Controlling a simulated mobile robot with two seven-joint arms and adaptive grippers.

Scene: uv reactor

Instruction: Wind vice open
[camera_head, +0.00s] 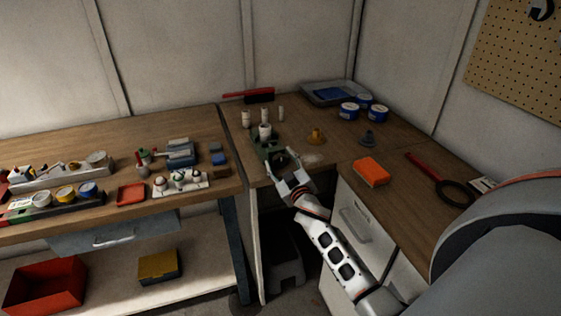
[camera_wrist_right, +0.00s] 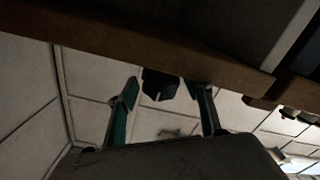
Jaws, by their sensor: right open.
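The dark green vice (camera_head: 260,140) sits at the front edge of the middle bench, with a white cylindrical piece (camera_head: 265,130) at its top. My right gripper (camera_head: 281,166) is at the vice's front, just off the bench edge, and covers part of it. In the right wrist view my right gripper (camera_wrist_right: 166,92) is open. A dark part (camera_wrist_right: 160,84), seemingly the vice's front end, shows between the two fingers, with gaps visible beside it. I cannot tell whether a finger touches it. The vice's handle is not clear in either view. My left gripper is not in view.
The bench edge (camera_wrist_right: 150,50) runs close beyond the fingers. An orange sponge (camera_head: 371,172) and a red-handled magnifier (camera_head: 440,180) lie to the right. An amber piece (camera_head: 316,137) and several blue tins (camera_head: 349,111) stand behind. Drawers (camera_head: 355,225) are below the right bench.

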